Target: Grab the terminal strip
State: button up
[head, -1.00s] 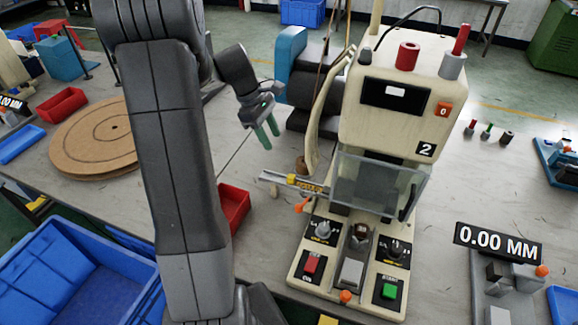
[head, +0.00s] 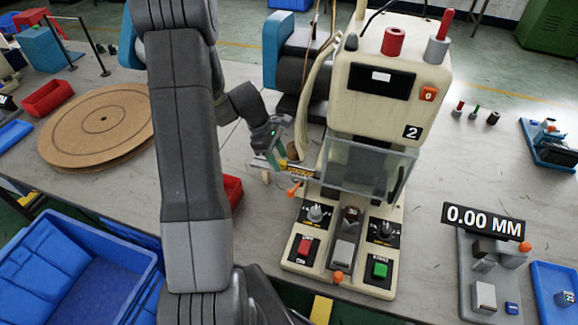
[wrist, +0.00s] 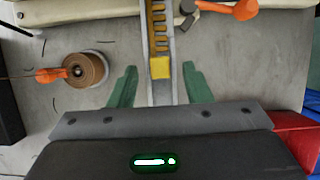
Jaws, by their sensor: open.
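The terminal strip (wrist: 158,28) is a brass, ladder-like band lying in a narrow grey guide rail (wrist: 151,90), with a yellow block (wrist: 160,68) at its near end. In the head view the strip (head: 298,168) shows at the left side of the moulding machine, partly hidden by my gripper. My gripper (wrist: 160,67) is open, its green fingers spread on either side of the rail and yellow block, with visible gaps. In the head view my gripper (head: 276,158) is down at the outer end of the rail. Whether the fingertips reach the strip's height is unclear.
The cream machine (head: 372,115) marked 2 stands right of my gripper, with a clear guard (head: 360,170). An orange-tipped lever (head: 294,190) and a brown spool (wrist: 86,70) are close by. A red bin (head: 233,190) lies near my arm.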

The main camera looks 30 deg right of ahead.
jog(key=shift+s+f, duration=0.15)
jog(key=shift+f, duration=0.2)
jog(key=shift+c, duration=0.5)
grip_shut()
jog(key=shift+r, duration=0.15)
